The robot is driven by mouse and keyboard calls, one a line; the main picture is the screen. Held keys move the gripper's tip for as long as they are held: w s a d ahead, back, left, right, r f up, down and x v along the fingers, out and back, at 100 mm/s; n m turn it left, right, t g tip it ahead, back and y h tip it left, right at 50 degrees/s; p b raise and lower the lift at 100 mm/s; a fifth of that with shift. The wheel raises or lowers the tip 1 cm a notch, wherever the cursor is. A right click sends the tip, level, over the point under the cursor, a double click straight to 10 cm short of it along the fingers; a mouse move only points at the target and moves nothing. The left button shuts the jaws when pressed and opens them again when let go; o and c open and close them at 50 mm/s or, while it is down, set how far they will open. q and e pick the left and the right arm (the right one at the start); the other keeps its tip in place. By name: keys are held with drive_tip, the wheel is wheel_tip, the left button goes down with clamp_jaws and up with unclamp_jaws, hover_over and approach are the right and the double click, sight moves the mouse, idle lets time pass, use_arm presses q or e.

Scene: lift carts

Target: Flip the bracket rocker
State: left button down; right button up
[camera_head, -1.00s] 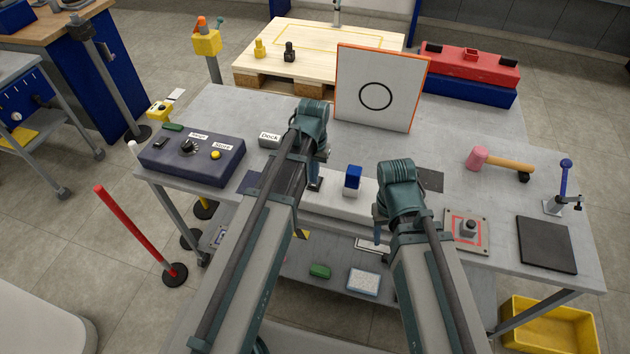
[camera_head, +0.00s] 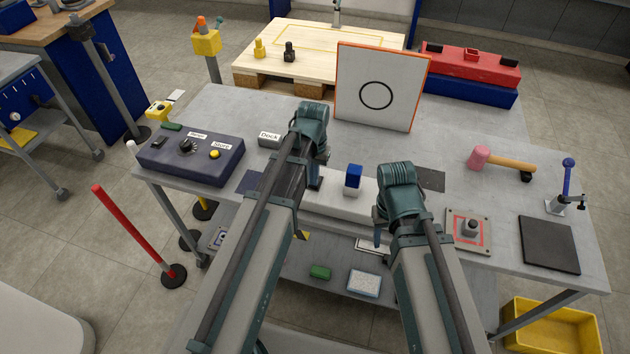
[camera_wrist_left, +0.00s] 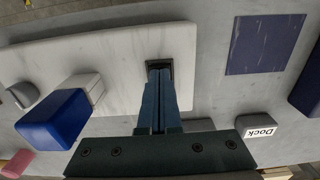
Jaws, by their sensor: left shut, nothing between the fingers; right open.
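A long white bracket (camera_wrist_left: 110,45) lies along the near side of the grey table; its white surface also shows in the head view (camera_head: 330,200). A small dark-framed recess, which I take for the bracket rocker (camera_wrist_left: 150,64), is set in it. My left gripper (camera_wrist_left: 160,72) is shut and empty, its fingertips over this recess and hiding most of it; I cannot tell whether they touch or which way the rocker tilts. In the head view the left gripper (camera_head: 316,184) points down at the bracket. My right gripper (camera_head: 378,238) is open and empty near the table's front edge.
A blue block on a white base (camera_head: 352,178) stands on the bracket between the grippers. A control box (camera_head: 190,160) is at the left, and an upright panel with a ring (camera_head: 376,95) behind. A mallet (camera_head: 500,162) and a red-bordered plate (camera_head: 468,232) are at the right.

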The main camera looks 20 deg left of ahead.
use_arm(q)
wheel_tip(320, 180, up, 7)
drive_tip(key=p, duration=0.7)
drive_tip(key=shift+f, duration=0.1)
idle(0.4)
drive_tip(key=shift+s+d, duration=0.15)
drive_tip(key=s+d+m+y, duration=0.1)
drive_tip(key=s+d+m, duration=0.2)
drive_tip(key=s+d, duration=0.7)
drive_tip(key=s, duration=0.4)
